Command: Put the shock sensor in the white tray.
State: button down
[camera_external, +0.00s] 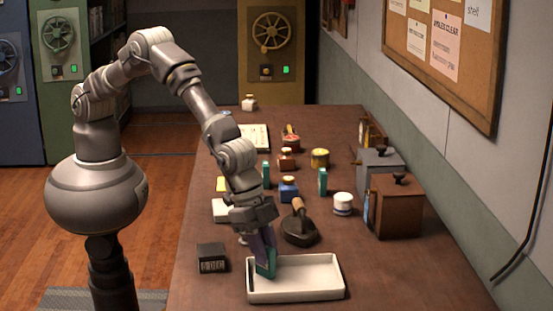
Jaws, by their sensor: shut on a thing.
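My gripper (264,252) points down over the left back part of the white tray (300,294). Its purple-grey fingers are shut on a small upright teal block (270,266), which I take to be the shock sensor. The block's lower end is low by the tray's back left edge. I cannot tell whether it touches the tray floor. The fingers hide part of the block. The visible tray floor is bare.
A black date block (212,258) stands left of the tray. A dark stamp-like tool with a wooden handle (299,226) lies behind it. Two similar teal pieces (323,181), bottles and a white jar (343,203) stand farther back. A brown grinder box (396,206) is at right.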

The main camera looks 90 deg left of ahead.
jog(key=shift+r, duration=0.1)
jog(key=shift+f, duration=0.2)
jog(key=c, duration=0.9)
grip_release()
jog(key=shift+r, duration=0.1)
